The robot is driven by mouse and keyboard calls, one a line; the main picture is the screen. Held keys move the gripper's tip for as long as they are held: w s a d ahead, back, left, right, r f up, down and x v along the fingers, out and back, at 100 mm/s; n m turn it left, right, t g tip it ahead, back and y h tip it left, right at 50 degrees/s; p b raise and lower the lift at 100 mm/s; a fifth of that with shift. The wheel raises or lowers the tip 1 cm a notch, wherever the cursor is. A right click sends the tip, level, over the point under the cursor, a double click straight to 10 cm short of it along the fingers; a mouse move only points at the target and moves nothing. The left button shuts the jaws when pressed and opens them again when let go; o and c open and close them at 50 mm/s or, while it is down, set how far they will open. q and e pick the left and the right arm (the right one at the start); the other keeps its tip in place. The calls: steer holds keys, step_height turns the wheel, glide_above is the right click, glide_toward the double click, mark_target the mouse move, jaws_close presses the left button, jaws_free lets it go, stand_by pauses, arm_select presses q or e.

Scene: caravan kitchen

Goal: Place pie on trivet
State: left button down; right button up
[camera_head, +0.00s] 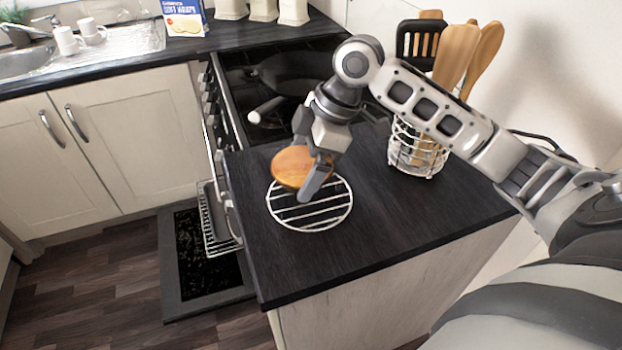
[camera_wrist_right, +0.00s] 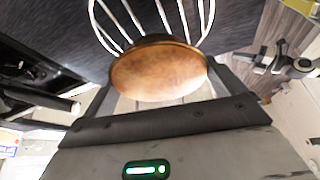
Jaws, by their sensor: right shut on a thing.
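The pie (camera_head: 298,168) is round with a golden-brown top. My right gripper (camera_head: 318,172) is shut on it and holds it over the back left part of the trivet. The trivet (camera_head: 318,218) is a round white wire rack lying on the dark counter. In the right wrist view the pie (camera_wrist_right: 158,72) sits between the two fingers, with the trivet wires (camera_wrist_right: 130,18) beyond it. I cannot tell whether the pie's underside touches the wires.
A wire utensil holder (camera_head: 416,150) with wooden utensils stands right of the trivet. A stove with a dark pan (camera_head: 292,72) is behind. The oven door (camera_head: 205,262) is open at the left, with a wire rack showing. The counter's front (camera_head: 370,240) is clear.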

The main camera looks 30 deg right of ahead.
steer(key=shift+s+d+f, duration=0.3)
steer(key=shift+d+f, duration=0.1)
steer(key=shift+f, duration=0.15)
step_height(320, 180, down, 2)
steer(key=shift+s+d+f, duration=0.1)
steer(key=shift+f, duration=0.6)
steer(key=o, duration=0.8)
steer(key=shift+f, duration=0.1)
steer(key=shift+c, duration=0.2)
steer(key=v, duration=1.2)
